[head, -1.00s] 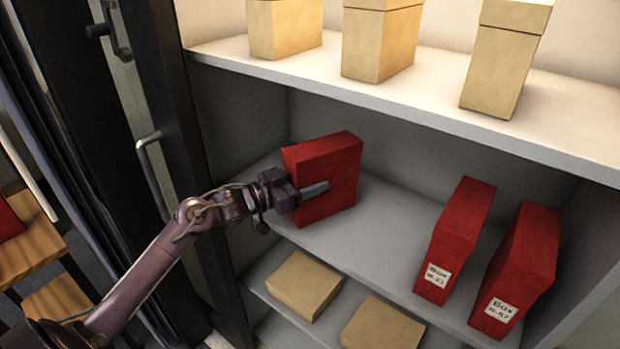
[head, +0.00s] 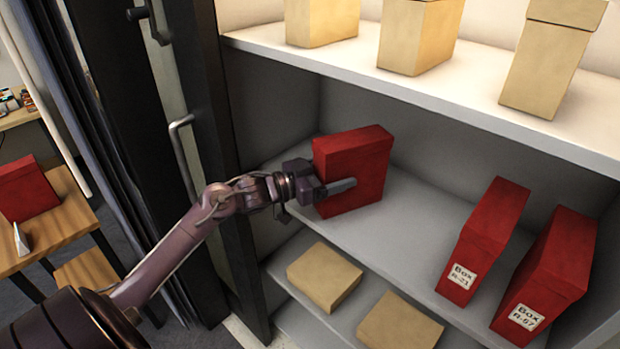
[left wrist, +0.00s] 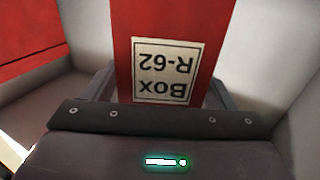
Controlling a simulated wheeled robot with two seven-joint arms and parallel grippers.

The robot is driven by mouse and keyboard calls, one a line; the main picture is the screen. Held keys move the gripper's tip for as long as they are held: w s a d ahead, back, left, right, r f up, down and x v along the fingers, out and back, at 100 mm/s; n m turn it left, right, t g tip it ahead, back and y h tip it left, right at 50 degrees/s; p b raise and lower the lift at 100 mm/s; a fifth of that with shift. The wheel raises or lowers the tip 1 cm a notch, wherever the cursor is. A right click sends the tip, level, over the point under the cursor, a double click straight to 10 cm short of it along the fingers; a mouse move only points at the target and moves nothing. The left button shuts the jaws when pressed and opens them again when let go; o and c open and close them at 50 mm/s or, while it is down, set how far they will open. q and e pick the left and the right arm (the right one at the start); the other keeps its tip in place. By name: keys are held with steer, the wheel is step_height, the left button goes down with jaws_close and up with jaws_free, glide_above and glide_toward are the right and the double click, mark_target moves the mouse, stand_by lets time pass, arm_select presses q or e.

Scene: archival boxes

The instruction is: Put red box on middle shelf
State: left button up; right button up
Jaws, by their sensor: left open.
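A red box (head: 362,165) stands upright on the middle shelf (head: 410,225), toward its left end. My left gripper (head: 330,187) is at the box's front, with one finger along its near side; the other finger is hidden in the head view. In the left wrist view the red box (left wrist: 172,30) sits between the open fingers, its label reading "Box R-62" upside down. Whether the fingers touch it cannot be told. My right gripper is not in view.
Two labelled red boxes, R-21 (head: 483,240) and R-67 (head: 548,275), stand at the shelf's right. Tan boxes stand on the upper shelf (head: 420,100) and lie below. A black door frame (head: 215,120) borders the left. Another red box (head: 27,190) is on a wooden table.

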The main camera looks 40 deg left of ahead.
arm_select(q)
steer(key=b+v, duration=0.1)
steer(key=v, duration=1)
steer(key=shift+b, duration=0.3)
steer(key=shift+s+a, duration=0.1)
steer(key=shift+s, duration=0.05)
